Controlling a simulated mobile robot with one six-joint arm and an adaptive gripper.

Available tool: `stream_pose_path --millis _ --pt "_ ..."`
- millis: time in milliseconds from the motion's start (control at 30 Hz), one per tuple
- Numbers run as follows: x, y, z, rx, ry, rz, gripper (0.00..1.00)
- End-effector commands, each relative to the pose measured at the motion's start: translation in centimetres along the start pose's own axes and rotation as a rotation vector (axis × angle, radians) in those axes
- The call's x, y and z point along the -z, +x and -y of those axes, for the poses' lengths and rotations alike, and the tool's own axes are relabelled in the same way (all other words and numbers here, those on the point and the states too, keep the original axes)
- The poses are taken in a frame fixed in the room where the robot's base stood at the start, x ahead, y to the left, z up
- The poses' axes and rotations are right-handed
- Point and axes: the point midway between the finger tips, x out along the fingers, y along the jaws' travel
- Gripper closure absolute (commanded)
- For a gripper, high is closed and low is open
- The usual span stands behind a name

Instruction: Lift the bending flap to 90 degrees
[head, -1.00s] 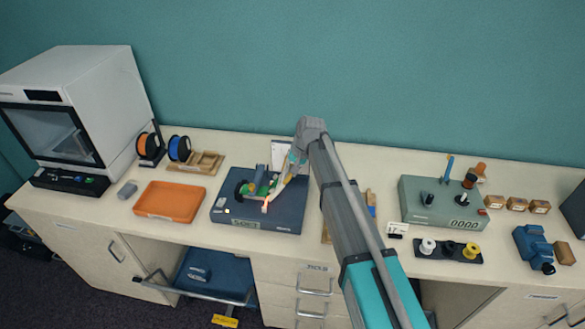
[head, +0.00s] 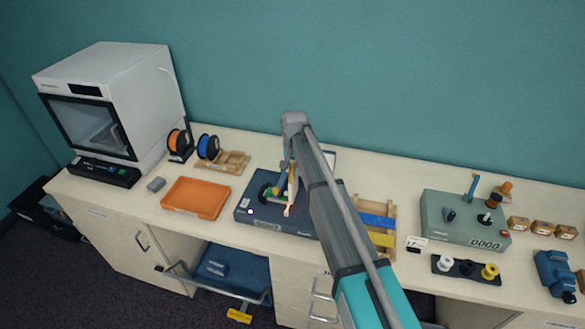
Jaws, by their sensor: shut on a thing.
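The bending fixture is a dark blue base (head: 244,214) on the bench, left of my arm. It carries a green round part (head: 268,191) and small coloured parts. A pale, pink-tipped piece (head: 287,210), which looks like the bending flap or its handle, stands at my gripper. My gripper (head: 289,186) is low over the right half of the base, shut on this piece. The jaws are small and partly hidden by my arm, so the exact grip and the flap's angle cannot be read.
An orange tray (head: 196,198) lies left of the base. A white 3D printer (head: 112,100) and two spools (head: 207,147) stand farther left. Right of my arm are a wooden frame with blue and yellow strips (head: 378,221) and a grey-green counter box (head: 465,218).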

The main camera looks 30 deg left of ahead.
Motion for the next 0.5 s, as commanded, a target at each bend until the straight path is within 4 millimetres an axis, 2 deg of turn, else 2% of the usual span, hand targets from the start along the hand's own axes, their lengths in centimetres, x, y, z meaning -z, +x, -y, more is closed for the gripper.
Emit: stream_pose_path --millis 367,400,500 --pt "-0.32 -0.01 0.22 0.002 -0.002 0.006 1.0" --pt "-0.31 -0.01 0.22 0.002 -0.002 0.005 0.73" --pt "-0.26 -0.01 0.21 0.002 -0.002 0.004 0.54"
